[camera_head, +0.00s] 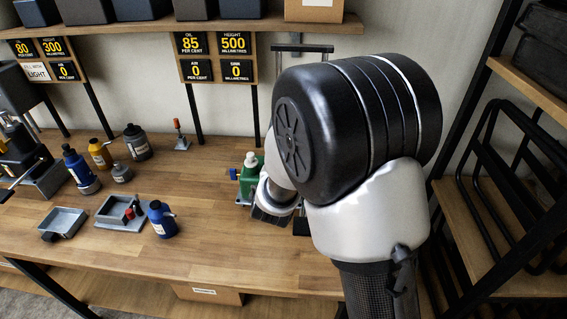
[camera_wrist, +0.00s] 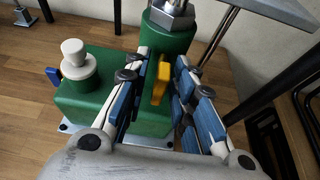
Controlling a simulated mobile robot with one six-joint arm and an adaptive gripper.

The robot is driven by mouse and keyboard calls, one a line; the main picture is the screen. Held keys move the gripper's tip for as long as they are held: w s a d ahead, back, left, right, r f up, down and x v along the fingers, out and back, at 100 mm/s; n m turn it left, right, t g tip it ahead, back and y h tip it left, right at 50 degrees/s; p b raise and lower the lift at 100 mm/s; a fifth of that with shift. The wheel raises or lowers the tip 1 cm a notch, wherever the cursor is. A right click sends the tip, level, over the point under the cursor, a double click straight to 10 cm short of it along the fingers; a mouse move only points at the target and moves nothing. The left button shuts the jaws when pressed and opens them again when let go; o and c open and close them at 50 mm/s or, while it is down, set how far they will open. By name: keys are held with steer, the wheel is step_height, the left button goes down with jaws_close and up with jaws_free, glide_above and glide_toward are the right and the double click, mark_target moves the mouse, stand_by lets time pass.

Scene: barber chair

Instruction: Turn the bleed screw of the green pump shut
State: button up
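The green pump (camera_wrist: 88,98) stands on the bench; in the head view (camera_head: 249,172) my arm partly covers it. It has a white cap (camera_wrist: 76,58), a blue knob (camera_wrist: 53,76) at its left side and a yellow-orange wing-shaped piece (camera_wrist: 160,82) at its front. I cannot tell for sure which is the bleed screw. My gripper (camera_wrist: 163,72) is open, with its blue-padded fingers on either side of the yellow piece. A gap shows right of the piece; contact on the left is unclear. In the head view my arm hides most of the gripper.
The wooden bench (camera_head: 200,235) holds a grey tray (camera_head: 63,222), a second tray (camera_head: 109,216) with a red-topped part, a blue bottle (camera_head: 160,222) and several other bottles to the left. A black rack (camera_head: 515,215) stands at the right. The bench front is clear.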

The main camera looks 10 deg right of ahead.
steer(key=shift+s, duration=0.1)
steer(key=v, duration=1.2)
steer(key=shift+d+r, duration=0.1)
steer(key=shift+r, duration=0.05)
steer(key=s+d+r+m+g+h, duration=0.2)
steer(key=s+d+m+g, duration=0.1)
steer(key=s+d+m, duration=0.5)
steer(key=s+d+r+m+g+h, duration=0.35)
steer(key=s+d+m, duration=0.3)
steer(key=m, duration=0.25)
steer(key=s+a+m+y, duration=0.3)
steer(key=m, duration=0.2)
steer(key=s+a+m+g+y, duration=0.1)
steer(key=s+a+m+y, duration=0.2)
steer(key=s+a+m, duration=0.1)
steer(key=s+a+f+m+g+y, duration=0.1)
steer(key=s+a+m+y, duration=0.2)
steer(key=m, duration=0.3)
steer(key=shift+s+a+y, duration=0.35)
steer(key=shift+s+a, duration=0.35)
steer(key=shift+s, duration=0.05)
